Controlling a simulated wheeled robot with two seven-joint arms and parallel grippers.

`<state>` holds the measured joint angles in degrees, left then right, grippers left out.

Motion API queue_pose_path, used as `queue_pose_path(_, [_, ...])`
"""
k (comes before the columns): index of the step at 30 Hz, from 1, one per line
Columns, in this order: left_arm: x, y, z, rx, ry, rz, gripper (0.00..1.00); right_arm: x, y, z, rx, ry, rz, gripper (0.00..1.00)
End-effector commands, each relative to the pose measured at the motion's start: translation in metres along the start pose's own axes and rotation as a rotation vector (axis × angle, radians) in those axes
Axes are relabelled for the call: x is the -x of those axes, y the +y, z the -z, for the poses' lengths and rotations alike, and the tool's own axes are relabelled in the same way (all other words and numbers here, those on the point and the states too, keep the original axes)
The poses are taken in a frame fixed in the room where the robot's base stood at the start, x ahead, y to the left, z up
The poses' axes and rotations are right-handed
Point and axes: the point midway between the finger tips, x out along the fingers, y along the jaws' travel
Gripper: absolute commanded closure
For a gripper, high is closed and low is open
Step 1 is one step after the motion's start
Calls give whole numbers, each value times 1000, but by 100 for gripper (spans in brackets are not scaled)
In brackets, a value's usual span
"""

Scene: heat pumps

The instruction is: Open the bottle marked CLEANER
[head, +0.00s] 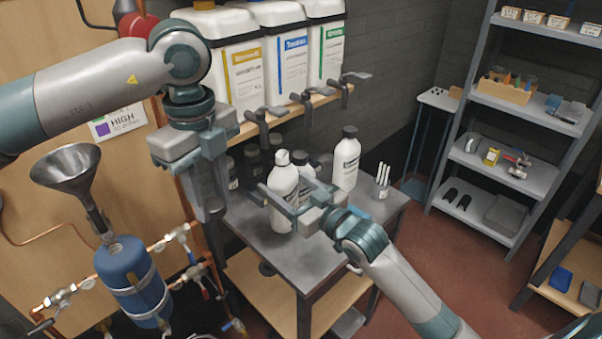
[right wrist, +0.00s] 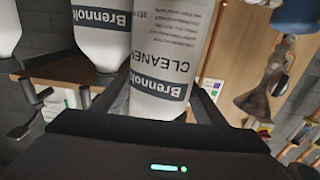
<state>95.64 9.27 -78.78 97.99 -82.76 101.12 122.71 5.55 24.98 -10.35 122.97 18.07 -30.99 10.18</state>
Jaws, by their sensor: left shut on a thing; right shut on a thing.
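The white bottle marked CLEANER (head: 284,186) is upright at the front of the small grey table. Its narrow top shows white, with no black cap like those on neighbouring bottles. My right gripper (head: 284,203) is shut around its body. The right wrist view shows it between the fingers, its CLEANER label (right wrist: 170,50) upside down in the picture. I cannot tell whether its base touches the table. My left gripper (head: 206,212) points down to the left of the bottle, apart from it. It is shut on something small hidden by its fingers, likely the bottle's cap.
Black-capped white bottles stand behind, one clearly at the right (head: 346,158), near a cup of white sticks (head: 382,182). Dark jars stand at the back. Large canisters with taps (head: 290,60) sit above. A funnel (head: 66,172) and blue tank (head: 133,280) are at left.

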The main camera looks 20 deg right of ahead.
Motion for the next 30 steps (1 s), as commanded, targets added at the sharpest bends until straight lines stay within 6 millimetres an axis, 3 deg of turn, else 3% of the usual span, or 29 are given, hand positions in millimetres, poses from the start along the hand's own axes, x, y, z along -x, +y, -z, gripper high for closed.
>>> queue_pose_path(9, [10, 0, 0, 0, 0, 0, 97, -26, -23, -18, -2, 4, 0, 98])
queue_pose_path(23, [10, 0, 0, 0, 0, 0, 97, -28, -24, -22, 0, 3, 0, 98])
queue_pose_path(30, [16, 0, 0, 0, 0, 0, 97, -27, -25, -40, 0, 0, 0, 98])
